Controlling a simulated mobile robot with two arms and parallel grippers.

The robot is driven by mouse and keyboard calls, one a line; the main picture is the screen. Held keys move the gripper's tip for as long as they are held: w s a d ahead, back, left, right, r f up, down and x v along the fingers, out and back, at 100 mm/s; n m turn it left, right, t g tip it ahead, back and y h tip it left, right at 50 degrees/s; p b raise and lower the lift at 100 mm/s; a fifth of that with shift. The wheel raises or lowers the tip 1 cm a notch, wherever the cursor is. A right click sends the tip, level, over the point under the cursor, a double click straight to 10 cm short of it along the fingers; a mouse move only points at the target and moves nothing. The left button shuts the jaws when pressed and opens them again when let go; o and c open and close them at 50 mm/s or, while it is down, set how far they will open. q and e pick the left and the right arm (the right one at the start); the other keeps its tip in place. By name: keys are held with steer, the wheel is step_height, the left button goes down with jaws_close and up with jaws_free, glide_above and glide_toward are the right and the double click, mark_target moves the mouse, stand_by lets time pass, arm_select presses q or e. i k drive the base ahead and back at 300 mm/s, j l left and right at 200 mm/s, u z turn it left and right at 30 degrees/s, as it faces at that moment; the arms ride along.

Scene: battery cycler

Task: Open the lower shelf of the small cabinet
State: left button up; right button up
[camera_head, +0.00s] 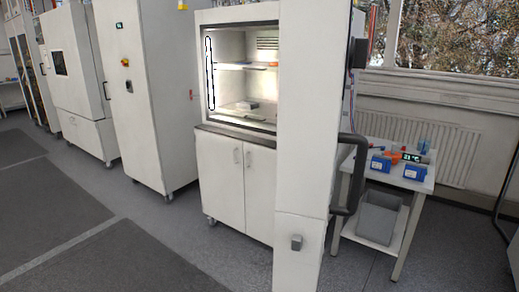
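The small white cabinet (197,85) stands in the middle of the view. Its lower part has two white doors, a left one (219,180) and a right one (262,195), both shut. Each has a small upright handle near the middle seam, the left handle (236,156) and the right handle (248,158). Above a dark ledge (236,134), the upper compartment shows a lit inside with a shelf (240,66) and small items. A tall white panel (310,140) hides the cabinet's right side. Neither of my grippers shows.
The white panel carries a large black handle (350,175) on its right. Tall white cabinets line the left. Grey floor (165,245) is clear at the front left.

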mark_target(267, 111)
steer(key=i+j+u, duration=0.6)
steer(key=u, duration=0.15)
steer(key=i+j+u, duration=0.35)
steer(key=i+j+z, duration=0.15)
steer(key=i+z, duration=0.3)
steer(key=i, duration=0.4)
steer(key=i+l+z, duration=0.15)
steer(key=i+z, duration=0.55)
steer(key=i, duration=0.2)
steer(key=i+z, duration=0.35)
steer(key=i+j, duration=0.05)
steer(key=i, duration=0.05)
